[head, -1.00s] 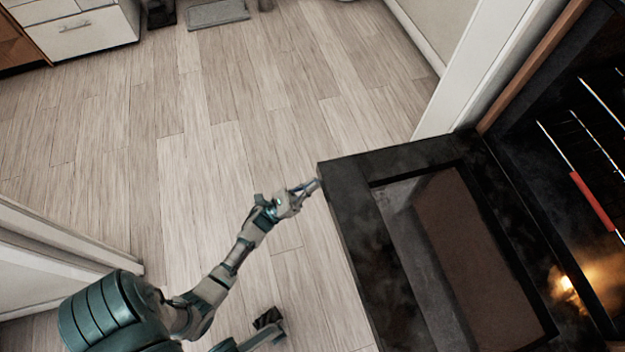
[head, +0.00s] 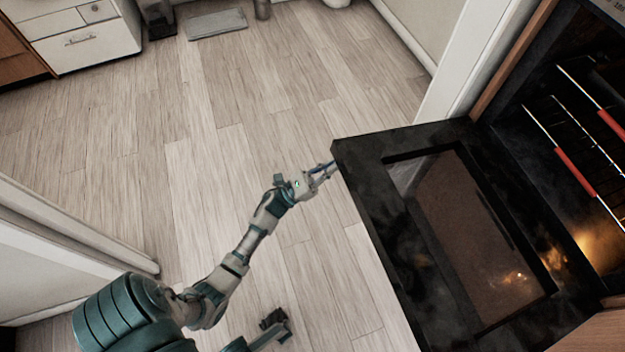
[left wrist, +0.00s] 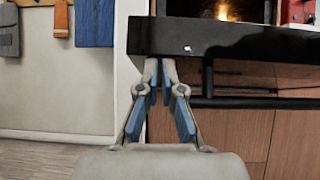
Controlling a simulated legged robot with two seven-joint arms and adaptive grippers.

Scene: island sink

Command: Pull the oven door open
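The oven door (head: 372,215) is black with a glass window and is swung down, wide open, in front of the lit oven (head: 590,120). My left gripper (head: 328,170) is at the door's outer edge, near its far corner. In the left wrist view, the fingertips (left wrist: 160,64) are drawn close together, just under the black door edge (left wrist: 225,40), with nothing seen between them. I cannot tell whether they touch the door. A dark handle bar (left wrist: 245,102) hangs below the door edge, to the right of the fingers.
Oven racks with red front guards (head: 575,172) show inside. A white wall edge (head: 470,75) stands beside the oven. A white cabinet (head: 88,38) and a grey mat (head: 216,24) are far off.

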